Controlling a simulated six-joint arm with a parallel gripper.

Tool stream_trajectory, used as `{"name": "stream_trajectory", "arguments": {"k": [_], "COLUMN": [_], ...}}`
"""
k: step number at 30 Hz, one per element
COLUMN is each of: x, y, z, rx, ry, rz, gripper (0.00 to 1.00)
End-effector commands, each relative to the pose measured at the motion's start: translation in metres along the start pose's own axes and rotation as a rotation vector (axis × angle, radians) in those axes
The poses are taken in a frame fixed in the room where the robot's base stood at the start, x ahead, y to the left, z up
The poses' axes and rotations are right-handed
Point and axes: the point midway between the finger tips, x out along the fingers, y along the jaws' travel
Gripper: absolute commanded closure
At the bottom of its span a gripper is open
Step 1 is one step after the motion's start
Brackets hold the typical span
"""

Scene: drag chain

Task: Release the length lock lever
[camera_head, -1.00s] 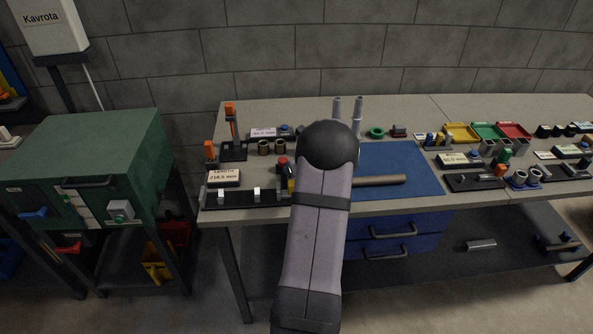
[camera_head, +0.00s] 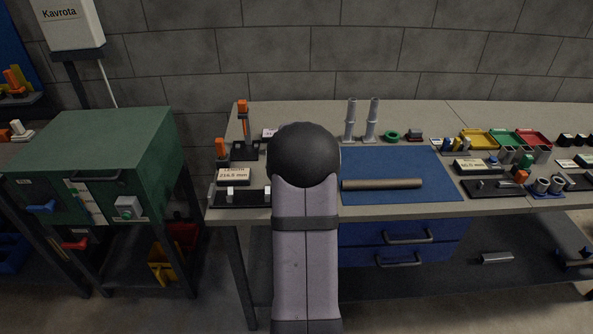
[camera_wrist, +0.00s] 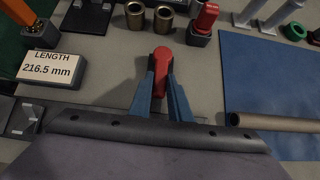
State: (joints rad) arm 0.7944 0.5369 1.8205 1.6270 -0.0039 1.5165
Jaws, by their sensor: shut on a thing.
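In the wrist view my gripper (camera_wrist: 160,82) has its two blue fingers closed around a red lever (camera_wrist: 162,59) with a rounded top. The lever stands at the front part of the bench, right of the white length display (camera_wrist: 50,68) that reads 216.5 mm. In the head view the length display (camera_head: 233,175) sits behind a black fixture (camera_head: 240,197) with light blocks. My arm hides the lever and the gripper there.
A second red-topped piece (camera_wrist: 205,18) and brass bushings (camera_wrist: 164,20) stand just behind the lever. A brown rod (camera_head: 382,184) lies on the blue mat (camera_head: 430,170) to the right. Orange-topped posts (camera_head: 243,125) stand at the left.

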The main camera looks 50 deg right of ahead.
Motion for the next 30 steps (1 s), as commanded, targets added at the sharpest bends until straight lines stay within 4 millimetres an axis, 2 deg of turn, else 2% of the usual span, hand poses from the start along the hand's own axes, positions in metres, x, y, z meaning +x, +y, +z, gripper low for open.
{"name": "stream_trajectory", "arguments": {"k": [9,10,12,23,30], "x": [0.0,0.0,0.0,-0.003,-0.027], "y": [0.0,0.0,0.0,0.0,0.0], "z": [0.002,0.002,0.002,0.002,0.003], "rx": [0.006,0.006,0.005,0.003,0.003], "ry": [-0.004,-0.004,-0.003,-0.002,-0.004], "rz": [-0.002,-0.002,-0.001,0.0,-0.001], "gripper": [1.0,0.78,0.64,0.64,0.64]}}
